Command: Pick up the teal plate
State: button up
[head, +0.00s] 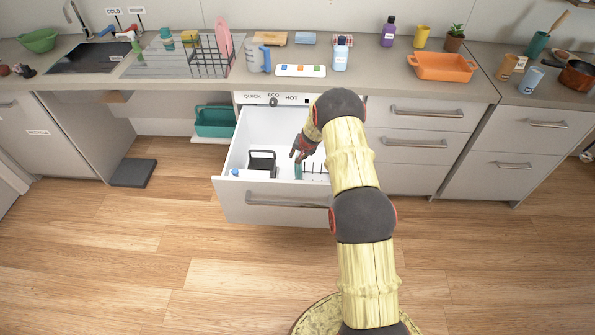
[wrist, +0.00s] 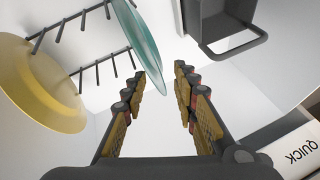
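The teal plate stands on edge in a dark wire rack inside the open white drawer. In the wrist view the teal plate (wrist: 136,42) is seen nearly edge-on, and its near rim reaches between my fingertips, closer to the left finger. In the head view a small strip of the teal plate (head: 298,171) shows just below my fingers. My gripper (head: 300,150) points down into the drawer; in the wrist view my gripper (wrist: 160,85) is open, with a gap between the right finger and the plate. I cannot tell whether the left finger touches the plate.
A yellow plate (wrist: 35,88) stands in the same rack (wrist: 85,30), left of the teal one. A dark grey caddy with a handle (head: 262,162) sits in the drawer's left part. The drawer front (head: 270,203) and side walls surround my gripper. Bare white drawer floor lies between caddy and rack.

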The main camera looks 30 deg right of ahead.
jog(key=shift+f, duration=0.1)
jog(key=shift+c, duration=1.2)
grip_shut()
